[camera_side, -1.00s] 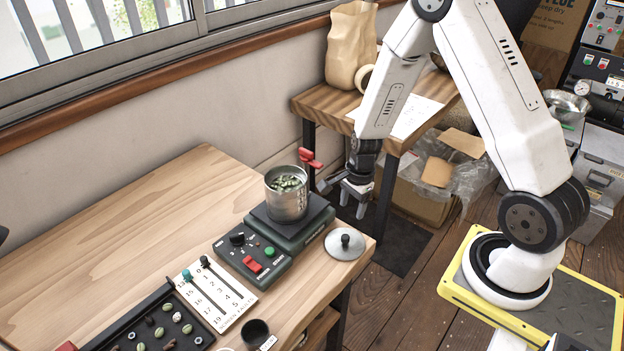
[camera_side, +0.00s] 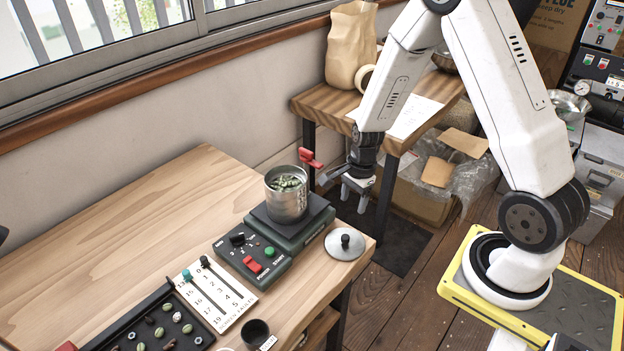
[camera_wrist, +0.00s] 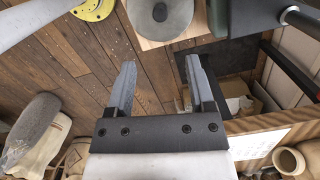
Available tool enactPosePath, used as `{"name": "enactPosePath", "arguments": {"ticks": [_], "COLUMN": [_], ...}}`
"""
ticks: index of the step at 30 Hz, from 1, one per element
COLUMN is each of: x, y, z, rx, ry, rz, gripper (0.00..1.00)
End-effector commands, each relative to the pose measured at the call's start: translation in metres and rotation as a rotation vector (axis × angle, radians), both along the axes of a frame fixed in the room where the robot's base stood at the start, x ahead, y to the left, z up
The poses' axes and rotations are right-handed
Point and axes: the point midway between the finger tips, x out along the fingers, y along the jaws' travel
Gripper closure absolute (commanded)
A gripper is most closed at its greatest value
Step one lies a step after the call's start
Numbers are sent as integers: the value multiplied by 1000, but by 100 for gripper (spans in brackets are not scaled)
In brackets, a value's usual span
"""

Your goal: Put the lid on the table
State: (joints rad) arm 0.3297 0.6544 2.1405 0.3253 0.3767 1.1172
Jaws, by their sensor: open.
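The lid (camera_side: 345,244) is a round grey metal disc with a dark knob. It lies flat on the wooden table (camera_side: 130,225), at its right corner beside the scale. It also shows at the top of the wrist view (camera_wrist: 172,14). A metal cup (camera_side: 286,202) holding green beans stands uncovered on the scale (camera_side: 300,228). My gripper (camera_side: 357,204) is open and empty, up and to the right of the scale and apart from the lid. Its two fingers (camera_wrist: 158,80) show apart in the wrist view with nothing between them.
A red clamp-like part (camera_side: 310,158) stands behind the cup, near my gripper. A control box (camera_side: 252,256), a white slider board (camera_side: 213,292) and a black bean tray (camera_side: 160,325) sit on the table. A side table (camera_side: 315,103) holds a paper bag (camera_side: 350,45). The table's left part is clear.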

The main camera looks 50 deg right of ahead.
Motion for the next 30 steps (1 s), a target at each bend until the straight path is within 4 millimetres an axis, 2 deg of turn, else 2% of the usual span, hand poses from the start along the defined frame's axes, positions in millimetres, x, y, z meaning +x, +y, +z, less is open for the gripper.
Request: {"name": "enactPosePath", "arguments": {"ticks": [5,8,14,21,27,30], "x": [-1,-4,-16,-39,-56,-60], "y": [10,20,46,76,91,95], "z": [16,31,68,105,123,127], "rx": [-21,-45,-111,-211,-282,-302], "ry": [-32,-62,-133,-207,-241,-248], "rz": [150,307,734,1273,1602,1688], "gripper": [31,31,31,31,31,31]}}
